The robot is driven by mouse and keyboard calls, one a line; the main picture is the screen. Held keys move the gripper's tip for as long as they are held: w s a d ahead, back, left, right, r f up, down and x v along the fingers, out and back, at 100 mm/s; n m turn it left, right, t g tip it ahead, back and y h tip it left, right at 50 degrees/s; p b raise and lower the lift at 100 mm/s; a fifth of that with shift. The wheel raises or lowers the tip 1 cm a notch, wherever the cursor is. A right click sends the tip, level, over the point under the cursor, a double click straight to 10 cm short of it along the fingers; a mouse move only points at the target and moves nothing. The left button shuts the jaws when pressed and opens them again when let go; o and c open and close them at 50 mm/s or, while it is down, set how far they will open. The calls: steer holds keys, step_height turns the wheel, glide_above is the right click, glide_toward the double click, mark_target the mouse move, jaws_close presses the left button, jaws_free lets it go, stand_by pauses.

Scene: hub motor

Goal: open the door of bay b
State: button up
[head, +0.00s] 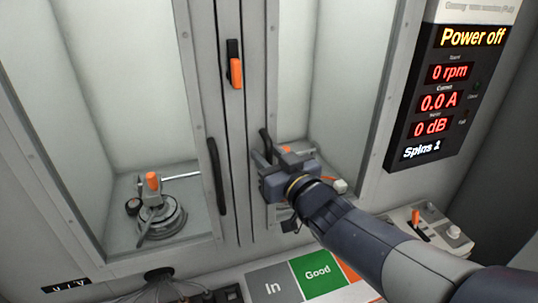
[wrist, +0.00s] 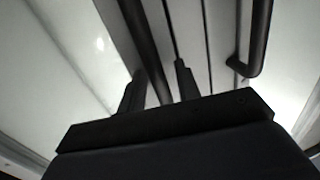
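Two glazed doors stand side by side in the head view. I take the right one (head: 272,60) as bay b's; no label for it is readable. Its dark upright bar handle (head: 265,142) shows just above my gripper (head: 270,168), which hides its lower part. In the wrist view, a dark bar (wrist: 146,45) runs between the two fingers of my gripper (wrist: 159,70). The fingers are apart, with a gap on the right side of the bar; contact on the left side cannot be told. The right door looks shut.
A black latch with an orange tab (head: 236,73) sits on the post between the doors. The left door's handle (head: 216,177) is close by. A motor fixture (head: 158,212) stands in the left bay. The display panel (head: 445,95) reads "Power off" and 0 rpm.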

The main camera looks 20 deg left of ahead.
steer(key=shift+c, duration=0.5)
jaws_close()
